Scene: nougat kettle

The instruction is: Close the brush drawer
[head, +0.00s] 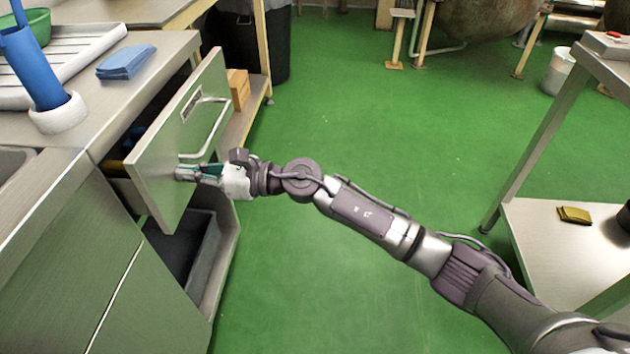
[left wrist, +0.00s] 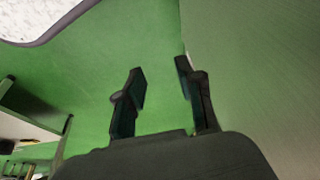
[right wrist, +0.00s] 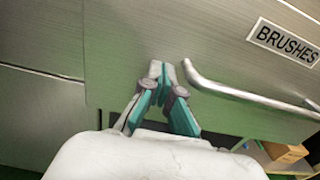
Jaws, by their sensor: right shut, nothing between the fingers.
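The brush drawer (head: 160,160) is pulled out from the counter at the left of the head view. Its metal front also shows in the right wrist view (right wrist: 150,30), with a "BRUSHES" label (right wrist: 285,42) and a curved bar handle (right wrist: 240,93). My right gripper (right wrist: 162,68) is shut and empty. Its tips are at the drawer front, beside the handle's near end; I cannot tell whether they touch. It also shows in the head view (head: 182,172). My left gripper (left wrist: 159,65) is open and empty, seen only in its wrist view.
A blue cloth stack (head: 126,62) and a blue bottle-like thing in a white holder (head: 58,114) are on the counter. A grey bin (head: 190,250) sits below the drawer. A cardboard box (head: 238,88) is behind it. The green floor (head: 400,130) is clear mid-room.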

